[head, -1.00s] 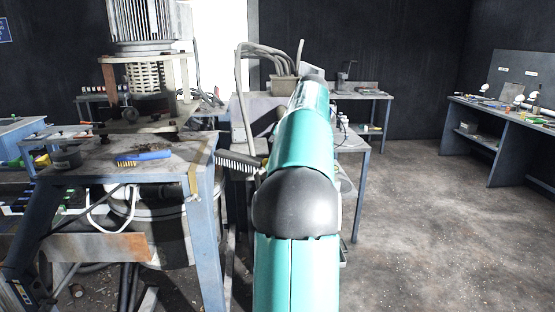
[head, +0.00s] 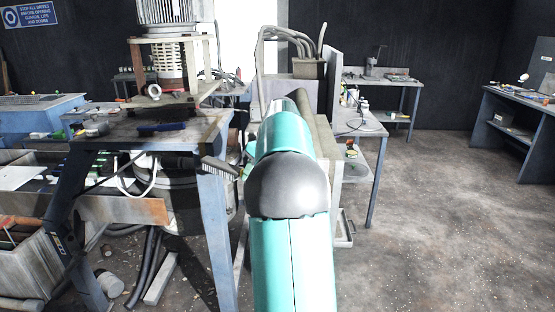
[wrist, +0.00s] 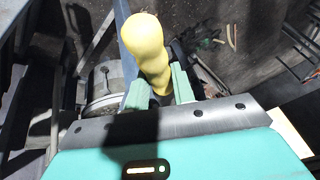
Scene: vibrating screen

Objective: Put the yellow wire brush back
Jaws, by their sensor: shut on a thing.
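The yellow wire brush (wrist: 147,45) shows in the wrist view as a rounded yellow handle between my gripper's (wrist: 158,88) two green fingers, which are shut on it. In the head view its bristle end (head: 220,168) sticks out left of my arm, beside the right leg of the steel table; whether it touches the table I cannot tell. My arm hides most of the gripper in the head view; a bit of green finger (head: 247,171) shows.
A steel table (head: 190,135) with a blue-handled brush (head: 161,127) stands left, by the machine (head: 170,50). A crate (head: 25,265) is at lower left. A side bench (head: 365,125) stands right of my arm. The floor (head: 430,220) at right is clear.

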